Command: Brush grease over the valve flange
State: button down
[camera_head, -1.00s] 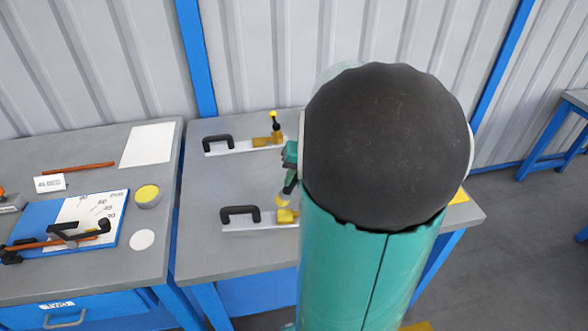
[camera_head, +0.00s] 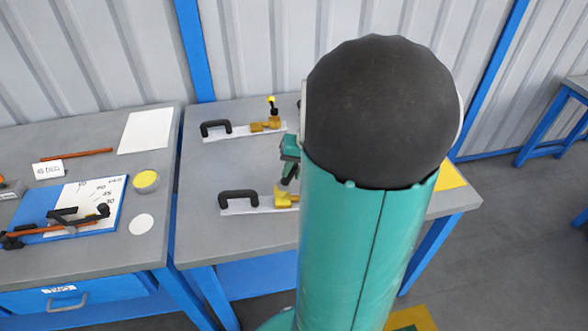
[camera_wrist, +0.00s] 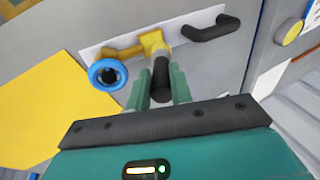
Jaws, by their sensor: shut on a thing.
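The front valve (camera_head: 284,200) has a yellow flange and lies on a white plate with a black handle. In the wrist view the yellow flange (camera_wrist: 153,41) is just past the fingertips, with a brass-coloured body and a blue ring (camera_wrist: 108,75) to its left. My gripper (camera_wrist: 158,76) is shut on a dark, round brush handle (camera_wrist: 161,80). The brush's far end meets the yellow flange in the picture; its bristles cannot be told apart from it. In the head view my gripper (camera_head: 287,178) is just above this valve, partly behind my arm.
A second brass valve (camera_head: 265,125) with an upright yellow-topped black part lies farther back. A yellow-topped tin (camera_head: 146,181) stands on the left bench beside a blue board (camera_head: 112,212). A yellow sheet (camera_head: 449,175) lies at the right; it also shows in the wrist view (camera_wrist: 45,105).

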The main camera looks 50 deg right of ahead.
jog(key=shift+f, duration=0.65)
jog(key=shift+s+d+r, duration=0.2)
jog(key=shift+s+d, duration=1.15)
jog(key=shift+d, duration=0.2)
jog(key=shift+w+a+r, duration=0.1)
jog(key=shift+w+a, duration=1.3)
jog(key=shift+a, duration=0.15)
jog(key=shift+r, duration=3)
